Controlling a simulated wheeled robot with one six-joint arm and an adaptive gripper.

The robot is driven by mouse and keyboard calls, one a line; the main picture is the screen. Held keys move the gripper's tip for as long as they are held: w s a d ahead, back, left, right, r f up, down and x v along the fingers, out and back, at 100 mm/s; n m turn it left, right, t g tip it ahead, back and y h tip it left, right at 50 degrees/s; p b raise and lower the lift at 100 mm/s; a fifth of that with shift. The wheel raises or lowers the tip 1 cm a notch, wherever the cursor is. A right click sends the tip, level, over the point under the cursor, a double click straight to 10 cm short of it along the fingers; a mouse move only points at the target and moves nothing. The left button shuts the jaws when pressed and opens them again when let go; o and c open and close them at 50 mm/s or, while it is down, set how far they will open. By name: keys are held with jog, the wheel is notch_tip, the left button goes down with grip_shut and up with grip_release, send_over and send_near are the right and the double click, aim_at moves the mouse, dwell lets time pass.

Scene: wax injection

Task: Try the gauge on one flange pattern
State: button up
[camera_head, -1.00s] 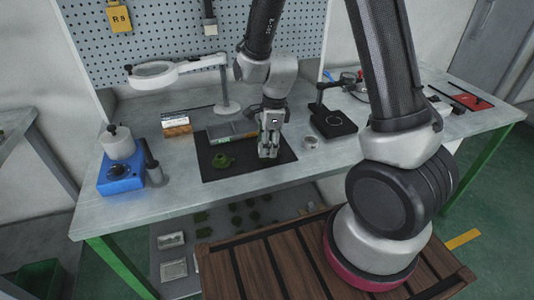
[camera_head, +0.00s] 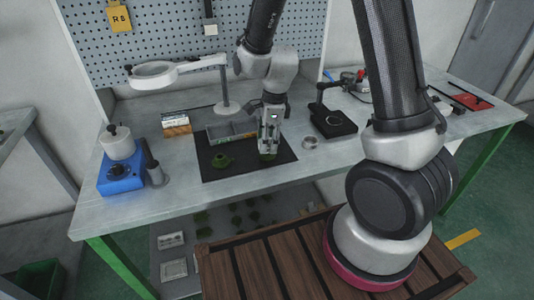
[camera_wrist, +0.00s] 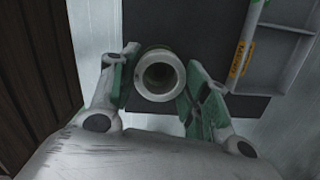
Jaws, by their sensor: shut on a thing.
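My gripper (camera_head: 268,148) points down over the right part of a dark mat (camera_head: 210,174) on the bench. In the wrist view the held pattern (camera_wrist: 160,75) is a round, hollow piece, seen end-on between the fingers. Its lower part is hidden, and I cannot tell whether it touches the mat. A small grey ring (camera_head: 310,142), possibly the gauge, sits on the bench right of the mat.
A divided tray (camera_head: 218,139) stands at the mat's back edge, close to my gripper; it also shows in the wrist view (camera_wrist: 277,70). A magnifier lamp (camera_head: 155,75) stands behind. A blue device (camera_head: 120,178) is at left, a black stand (camera_head: 333,123) at right. The front bench strip is clear.

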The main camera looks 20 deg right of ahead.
jog(key=shift+r, duration=2)
